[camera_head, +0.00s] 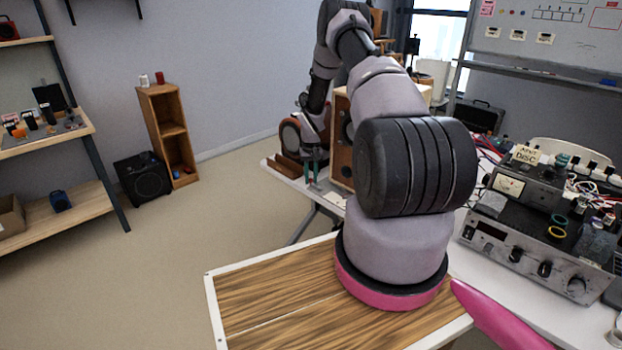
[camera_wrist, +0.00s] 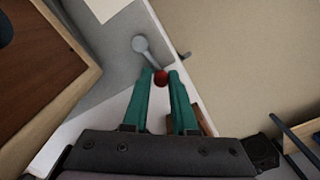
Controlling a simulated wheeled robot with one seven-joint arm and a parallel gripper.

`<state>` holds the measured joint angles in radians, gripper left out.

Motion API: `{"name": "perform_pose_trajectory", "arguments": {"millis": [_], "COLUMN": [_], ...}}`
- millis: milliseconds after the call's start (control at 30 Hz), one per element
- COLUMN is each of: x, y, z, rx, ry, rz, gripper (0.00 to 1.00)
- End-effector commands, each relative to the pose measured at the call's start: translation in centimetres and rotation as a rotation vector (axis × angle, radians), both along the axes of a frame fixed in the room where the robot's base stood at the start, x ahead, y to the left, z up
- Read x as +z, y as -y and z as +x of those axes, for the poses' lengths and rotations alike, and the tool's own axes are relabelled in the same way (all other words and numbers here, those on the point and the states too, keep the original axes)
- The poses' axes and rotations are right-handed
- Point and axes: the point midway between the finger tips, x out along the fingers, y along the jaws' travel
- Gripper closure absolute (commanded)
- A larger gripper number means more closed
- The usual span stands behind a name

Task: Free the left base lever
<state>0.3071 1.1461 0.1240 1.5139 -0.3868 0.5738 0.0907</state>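A lever with a grey round pivot (camera_wrist: 139,44) and a short rod ends in a red ball knob (camera_wrist: 161,77). It shows in the wrist view beside a wooden cabinet (camera_wrist: 40,75). My gripper (camera_wrist: 161,80) has two green fingers, one on each side of the red knob at the tips. I cannot tell whether they touch it. In the head view my gripper (camera_head: 312,170) points down at the left side of the wooden cabinet (camera_head: 342,140), on the far part of the white table. The lever cannot be made out there.
Brown wooden blocks (camera_head: 287,166) lie near the table's left edge, close to my gripper. Electronic equipment (camera_head: 530,230) crowds the table at the right. A wooden shelf (camera_head: 165,130) and a black speaker box (camera_head: 143,177) stand at the left wall. The floor between is clear.

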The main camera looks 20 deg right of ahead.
Motion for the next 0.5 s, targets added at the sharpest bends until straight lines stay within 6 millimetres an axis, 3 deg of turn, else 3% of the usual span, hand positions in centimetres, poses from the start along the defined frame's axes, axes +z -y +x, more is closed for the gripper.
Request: {"name": "perform_pose_trajectory", "arguments": {"millis": [500], "x": [-0.06], "y": [-0.58], "z": [-0.38], "rx": [0.105], "ry": [-0.005], "rz": [0.002], "gripper": [1.0]}}
